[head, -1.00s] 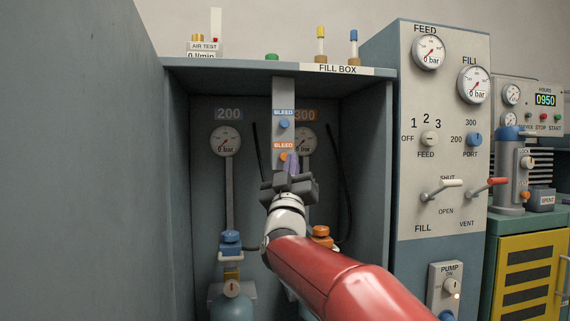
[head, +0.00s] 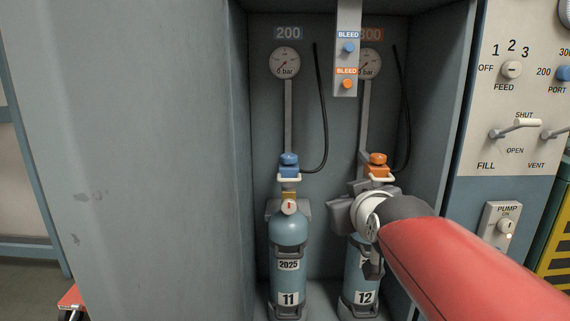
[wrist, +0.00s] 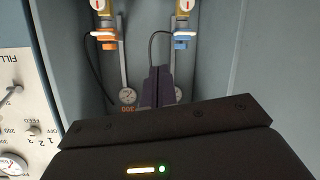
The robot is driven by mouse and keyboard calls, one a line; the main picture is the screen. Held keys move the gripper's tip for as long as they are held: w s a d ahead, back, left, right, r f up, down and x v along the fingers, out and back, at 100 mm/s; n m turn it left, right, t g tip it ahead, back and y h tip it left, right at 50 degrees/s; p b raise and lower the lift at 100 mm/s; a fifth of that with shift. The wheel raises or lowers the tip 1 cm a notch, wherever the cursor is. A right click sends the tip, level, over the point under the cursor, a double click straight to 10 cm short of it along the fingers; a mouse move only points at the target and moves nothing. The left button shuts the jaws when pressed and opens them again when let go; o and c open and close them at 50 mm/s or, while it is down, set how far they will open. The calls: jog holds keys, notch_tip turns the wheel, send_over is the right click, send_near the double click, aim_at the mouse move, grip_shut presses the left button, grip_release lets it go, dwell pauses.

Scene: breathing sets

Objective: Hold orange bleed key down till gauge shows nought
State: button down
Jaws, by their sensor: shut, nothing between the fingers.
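The orange bleed key (head: 347,84) is a small knob under an orange BLEED label, low on the grey strip in the fill box; nothing touches it. The 300 gauge (head: 370,64) is partly covered by that strip; its needle is too small to read surely. It also shows upside down in the wrist view (wrist: 127,96).
A blue bleed key (head: 348,48) sits above the orange one. Cylinders 11 (head: 288,258) and 12 (head: 364,262) stand below, under blue (head: 289,160) and orange (head: 377,160) connectors. Side walls bound the box.

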jog(key=s+d+f+m+g+p, duration=0.1)
jog(key=s+f+g, duration=0.3)
jog(key=s+f, duration=0.3)
jog(key=s+d+f+m+g+h+p, duration=0.1)
jog(key=s+f+g, duration=0.3)
jog(key=s, duration=1)
notch_tip(320, 180, down, 4)
jog(key=shift+d+r+m+g, duration=0.15)
jog(key=shift+d+m+g, duration=0.15)
jog(key=shift+d+m, duration=0.4)
jog(key=shift+w, duration=0.1)
dwell(0.3)
